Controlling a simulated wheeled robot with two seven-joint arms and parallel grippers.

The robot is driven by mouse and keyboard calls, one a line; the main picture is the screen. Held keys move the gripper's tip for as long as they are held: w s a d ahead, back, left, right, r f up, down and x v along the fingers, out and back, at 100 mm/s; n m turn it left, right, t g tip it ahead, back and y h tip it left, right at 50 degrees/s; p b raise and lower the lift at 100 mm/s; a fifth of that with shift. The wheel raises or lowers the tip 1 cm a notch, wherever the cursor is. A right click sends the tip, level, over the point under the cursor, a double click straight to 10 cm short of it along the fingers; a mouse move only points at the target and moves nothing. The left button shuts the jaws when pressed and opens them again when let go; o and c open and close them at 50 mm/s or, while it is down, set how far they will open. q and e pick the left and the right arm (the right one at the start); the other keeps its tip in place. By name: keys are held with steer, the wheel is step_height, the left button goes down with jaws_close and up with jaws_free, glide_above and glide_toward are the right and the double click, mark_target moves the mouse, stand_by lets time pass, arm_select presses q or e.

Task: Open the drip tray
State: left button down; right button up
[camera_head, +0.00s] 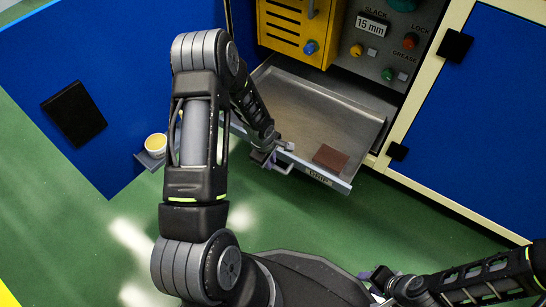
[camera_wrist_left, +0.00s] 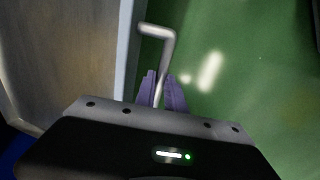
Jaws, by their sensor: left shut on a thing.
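The drip tray (camera_head: 310,108) is a shallow grey metal tray, slid out of the blue cabinet under the yellow box and control panel. A label is on its front edge, and a brown block (camera_head: 330,158) lies inside near the front right. My left gripper (camera_head: 264,158) is at the tray's front edge, shut on the tray's bent metal handle (camera_head: 283,168). In the left wrist view the handle (camera_wrist_left: 158,32) rises from between the purple fingers (camera_wrist_left: 164,92). My right gripper (camera_head: 374,278) is low at the right, away from the tray; its jaw opening is too small to tell.
An open blue door (camera_head: 45,65) stands at the left; a small shelf with a yellow-topped cup (camera_head: 155,143) is beside it. A blue panel (camera_head: 480,120) with cream edging is right of the tray. Green floor (camera_head: 420,218) is clear in front of the tray.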

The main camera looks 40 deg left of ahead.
arm_select(q)
steer(key=shift+s, duration=1)
arm_select(e)
steer(key=shift+s, duration=0.5)
arm_select(q)
steer(key=c, duration=1.4)
jaws_free()
steer(key=shift+r, duration=0.15)
